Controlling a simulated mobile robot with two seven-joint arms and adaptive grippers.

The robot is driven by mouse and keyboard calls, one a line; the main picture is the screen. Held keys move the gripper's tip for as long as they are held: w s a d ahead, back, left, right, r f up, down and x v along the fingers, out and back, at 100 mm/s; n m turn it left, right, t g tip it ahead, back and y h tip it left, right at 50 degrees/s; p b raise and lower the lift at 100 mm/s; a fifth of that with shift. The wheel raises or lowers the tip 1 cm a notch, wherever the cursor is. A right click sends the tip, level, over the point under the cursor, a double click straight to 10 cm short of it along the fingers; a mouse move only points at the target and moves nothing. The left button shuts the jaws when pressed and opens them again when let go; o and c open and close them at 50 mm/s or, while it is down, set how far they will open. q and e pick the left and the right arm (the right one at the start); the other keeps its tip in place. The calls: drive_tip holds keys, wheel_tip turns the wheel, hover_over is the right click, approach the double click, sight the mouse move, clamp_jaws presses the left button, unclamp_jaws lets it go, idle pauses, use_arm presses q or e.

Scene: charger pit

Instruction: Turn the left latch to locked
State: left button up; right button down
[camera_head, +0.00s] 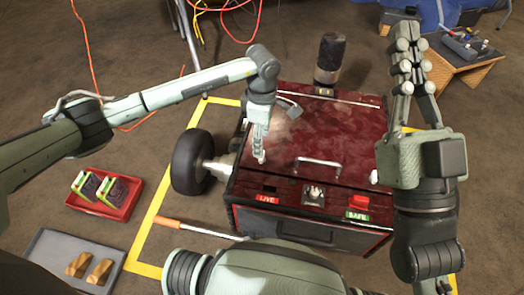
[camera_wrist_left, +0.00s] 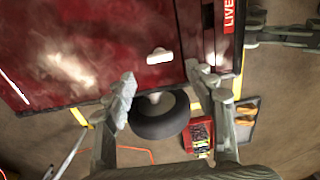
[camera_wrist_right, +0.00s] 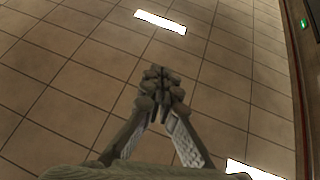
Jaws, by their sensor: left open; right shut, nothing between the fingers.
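The charger box (camera_head: 285,135) has a dark red lid with a metal bar handle (camera_head: 318,161). My left gripper (camera_head: 259,150) points down over the lid's left front part. In the left wrist view its fingers (camera_wrist_left: 160,78) are open and apart. A small pale piece, apparently the left latch (camera_wrist_left: 160,56), lies on the lid just beyond the gap between the fingertips. The head view largely hides it behind the fingers, and I cannot tell whether they touch it. My right gripper (camera_head: 409,48) is shut and empty, pointing up, right of the box.
The box front carries a LIVE label (camera_head: 267,199), a SAFE label (camera_head: 357,216) and a red knob (camera_head: 360,202). A wheel (camera_head: 190,162) stands left. A red tray (camera_head: 127,208) and grey tray (camera_head: 45,245) lie on the floor. A dark cylinder (camera_head: 329,52) stands behind.

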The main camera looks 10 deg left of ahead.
use_arm(q)
drive_tip(key=shift+s+d+f+b, duration=0.1)
drive_tip(key=shift+f+b, duration=0.25)
drive_tip(key=shift+f, duration=2.45)
use_arm(e)
drive_tip(key=shift+s+d+r+t, duration=0.4)
drive_tip(key=shift+s+r+t, duration=0.15)
drive_tip(key=shift+r+t, duration=0.3)
drive_tip(key=shift+f, duration=0.1)
use_arm(q)
drive_tip(key=c, duration=1.2)
